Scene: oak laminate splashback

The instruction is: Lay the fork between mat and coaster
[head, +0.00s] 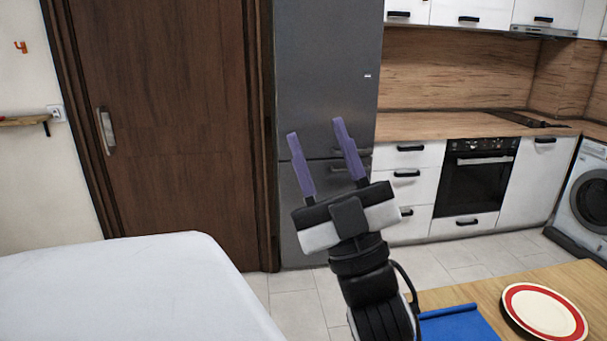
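My gripper (317,128) is raised in the middle of the head view, its two purple fingers pointing up and spread apart with nothing between them. Behind it are the grey fridge and white cabinets. A flat blue thing (458,326), perhaps the mat, lies on the wooden table at the bottom edge, partly cut off and partly behind my arm. I see no fork and no coaster in this view. My gripper is above and left of the blue thing, well apart from it.
A cream plate with a red ring (541,310) lies on the wooden table (478,291) at the bottom right, right of the blue thing. A large white surface (130,290) fills the lower left. Tiled floor (302,300) shows between it and the table.

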